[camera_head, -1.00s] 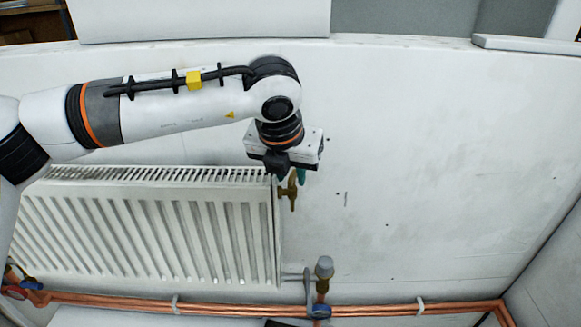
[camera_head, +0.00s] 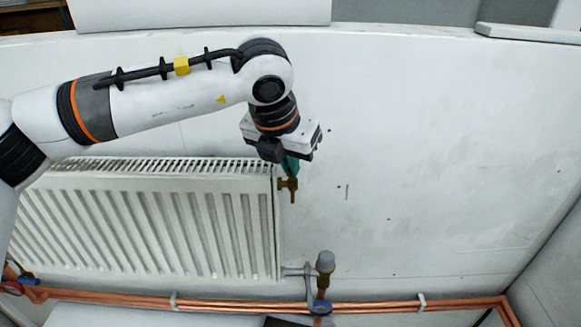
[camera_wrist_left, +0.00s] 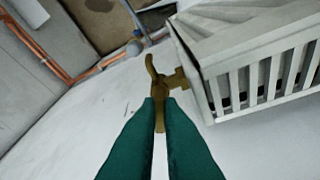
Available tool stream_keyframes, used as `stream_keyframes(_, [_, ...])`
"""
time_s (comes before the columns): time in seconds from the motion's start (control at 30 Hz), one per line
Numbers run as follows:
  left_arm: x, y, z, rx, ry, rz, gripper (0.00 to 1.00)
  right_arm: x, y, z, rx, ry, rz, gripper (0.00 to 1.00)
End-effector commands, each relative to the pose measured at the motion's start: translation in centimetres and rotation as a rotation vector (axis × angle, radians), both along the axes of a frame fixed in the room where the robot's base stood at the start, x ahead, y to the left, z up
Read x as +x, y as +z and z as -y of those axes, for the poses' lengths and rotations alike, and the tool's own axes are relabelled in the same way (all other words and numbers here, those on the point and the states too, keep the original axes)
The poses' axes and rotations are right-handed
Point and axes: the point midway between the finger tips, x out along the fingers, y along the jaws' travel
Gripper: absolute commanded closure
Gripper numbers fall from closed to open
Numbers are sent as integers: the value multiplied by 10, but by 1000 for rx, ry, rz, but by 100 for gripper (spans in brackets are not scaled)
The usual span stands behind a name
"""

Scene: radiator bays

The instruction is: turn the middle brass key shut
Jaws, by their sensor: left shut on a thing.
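A brass key (camera_head: 288,184) with a valve body sits at the upper right end of the white radiator (camera_head: 150,225). It also shows in the left wrist view (camera_wrist_left: 152,68), where a curved arm of it rises past the fingertips and a stub runs to the radiator's side. My left gripper (camera_head: 290,168) comes down from above, with its teal fingers (camera_wrist_left: 160,108) shut on the brass key. The fingers hide part of the key. My right gripper is not in view. Only one brass key shows.
Copper pipes (camera_head: 240,303) run along the wall's foot below the radiator. A grey-capped valve (camera_head: 325,262) stands on them at the radiator's lower right. The wall (camera_head: 430,160) to the right is bare.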

Motion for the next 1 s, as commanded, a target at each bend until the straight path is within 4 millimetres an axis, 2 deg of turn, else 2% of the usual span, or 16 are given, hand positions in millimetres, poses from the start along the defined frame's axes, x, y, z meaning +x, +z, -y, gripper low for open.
stream_keyframes(0.03, [1,-4,-1,-5,-32,2,100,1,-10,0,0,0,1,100])
stream_keyframes(0.1, [2,-4,-1,-5,-89,3,100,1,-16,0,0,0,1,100])
stream_keyframes(0.4, [4,-1,-4,-5,-369,2,100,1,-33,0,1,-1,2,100])
stream_keyframes(0.63, [6,1,-5,-6,-588,2,100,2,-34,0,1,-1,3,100])
stream_keyframes(1.0, [9,3,-6,-5,-911,3,100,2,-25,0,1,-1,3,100])
